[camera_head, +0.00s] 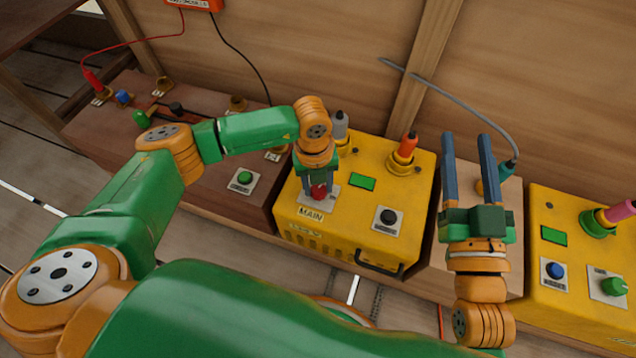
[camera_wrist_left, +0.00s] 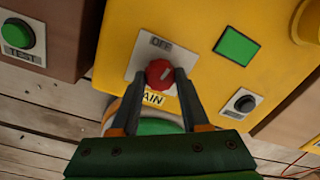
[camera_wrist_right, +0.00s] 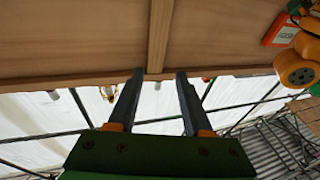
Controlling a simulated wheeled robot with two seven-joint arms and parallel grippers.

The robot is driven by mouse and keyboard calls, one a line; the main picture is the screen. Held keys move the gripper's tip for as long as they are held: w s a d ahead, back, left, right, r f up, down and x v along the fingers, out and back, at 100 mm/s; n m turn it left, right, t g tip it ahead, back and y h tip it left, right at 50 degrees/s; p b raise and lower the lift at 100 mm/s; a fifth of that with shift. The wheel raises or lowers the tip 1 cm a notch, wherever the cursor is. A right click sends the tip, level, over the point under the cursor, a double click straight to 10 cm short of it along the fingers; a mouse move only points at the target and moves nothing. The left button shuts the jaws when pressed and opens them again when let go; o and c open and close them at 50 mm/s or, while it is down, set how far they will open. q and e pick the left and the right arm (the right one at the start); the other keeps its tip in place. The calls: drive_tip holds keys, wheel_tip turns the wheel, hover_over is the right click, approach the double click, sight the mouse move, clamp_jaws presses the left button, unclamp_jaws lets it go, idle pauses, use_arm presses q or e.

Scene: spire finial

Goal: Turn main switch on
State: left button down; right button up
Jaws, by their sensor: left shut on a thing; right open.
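The main switch is a red knob (camera_head: 319,191) on a pale plate on the yellow box (camera_head: 345,238) labelled MAIN. In the left wrist view the red knob (camera_wrist_left: 158,73) sits below the word OFF, with a short pale mark on its face. My left gripper (camera_head: 319,186) is shut on the knob, one finger on each side, as the left wrist view (camera_wrist_left: 164,74) also shows. The fingers hide part of the plate's lettering. My right gripper (camera_head: 466,137) is open and empty, raised in front of the wooden block at the right.
The yellow box also carries a green panel (camera_head: 362,182), a black button (camera_head: 388,218) and an orange plug (camera_head: 407,146). A brown box with a green button (camera_head: 244,178) stands to its left. Another yellow box (camera_head: 560,290) with a green knob (camera_head: 613,287) stands at the right.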

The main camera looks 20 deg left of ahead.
use_arm(q)
drive_tip(key=shift+m, duration=0.9)
drive_tip(key=m, duration=0.2)
drive_tip(key=shift+m, duration=1.3)
drive_tip(key=shift+w+m, duration=0.1)
drive_tip(key=shift+m, duration=0.8)
drive_tip(key=m, duration=0.4)
drive_tip(key=shift+g+b, duration=0.3)
drive_tip(key=shift+b, duration=0.05)
drive_tip(key=shift+m+b, duration=0.3)
drive_tip(key=shift+m, duration=1.7)
use_arm(e)
drive_tip(key=s+r+t+y, duration=0.2)
drive_tip(key=s+r+t, duration=0.1)
drive_tip(key=r, duration=0.4)
drive_tip(key=shift+s+a+r+n+t, duration=0.15)
drive_tip(key=shift+s+n+t, duration=0.2)
drive_tip(key=shift+t, duration=0.35)
